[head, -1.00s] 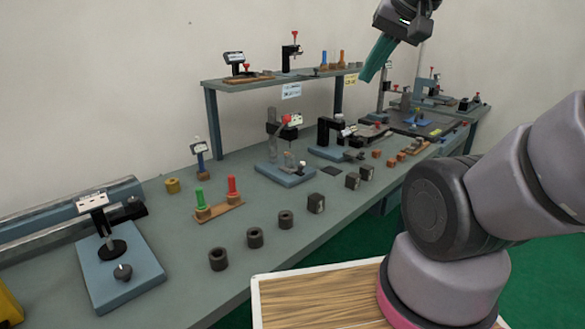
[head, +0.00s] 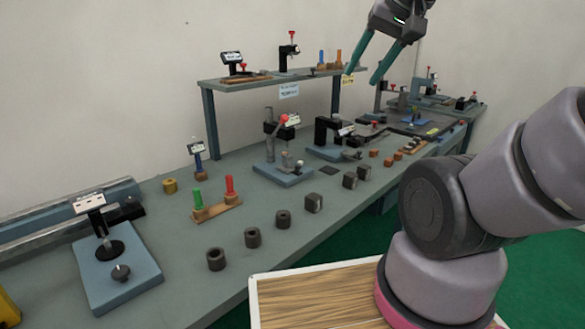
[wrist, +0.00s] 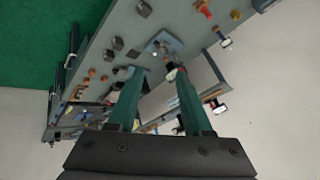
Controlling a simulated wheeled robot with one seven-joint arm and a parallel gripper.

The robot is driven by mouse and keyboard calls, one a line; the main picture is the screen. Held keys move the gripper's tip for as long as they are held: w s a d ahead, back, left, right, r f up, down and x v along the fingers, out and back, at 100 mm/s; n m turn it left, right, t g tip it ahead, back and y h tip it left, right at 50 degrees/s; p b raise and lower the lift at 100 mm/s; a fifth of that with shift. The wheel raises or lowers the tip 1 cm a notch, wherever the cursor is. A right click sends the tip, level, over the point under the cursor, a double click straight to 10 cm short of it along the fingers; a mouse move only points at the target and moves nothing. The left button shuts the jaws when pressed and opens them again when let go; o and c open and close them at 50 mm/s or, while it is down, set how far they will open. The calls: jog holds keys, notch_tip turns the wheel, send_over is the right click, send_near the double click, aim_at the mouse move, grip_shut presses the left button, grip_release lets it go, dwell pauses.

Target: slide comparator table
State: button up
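My gripper (head: 362,76) is high in front of the shelf's right end, its two green fingers apart with nothing between them. They also show apart in the wrist view (wrist: 157,74). No thing is clearly marked as the comparator table. Candidates on the bench are a grey-column stand with a red knob and blue base (head: 283,176), a black-framed stand on a blue base (head: 322,152) to its right, and a blue-based stand with a black disc and knob (head: 117,278) at front left. The gripper is apart from all of them. Their labels are too small to read.
The long grey bench (head: 180,232) carries dark rings (head: 252,237), dark blocks (head: 350,180), and red and green pegs on a wooden strip (head: 217,209). A raised shelf (head: 262,83) stands behind. A wood-topped surface (head: 315,296) is in front, near my arm.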

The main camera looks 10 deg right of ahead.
jog(key=w+f+n+g+h, duration=0.1)
jog(key=w+f+n, duration=0.15)
jog(key=w, duration=0.95)
jog(key=n+g, duration=0.2)
jog(key=n, duration=0.2)
send_over(298, 166)
jog(key=s+d, duration=0.1)
jog(key=s, duration=0.4)
notch_tip(298, 166, down, 24)
jog(key=x, duration=1.1)
jog(key=shift+w+f, duration=0.15)
jog(key=shift+w, duration=0.05)
grip_shut()
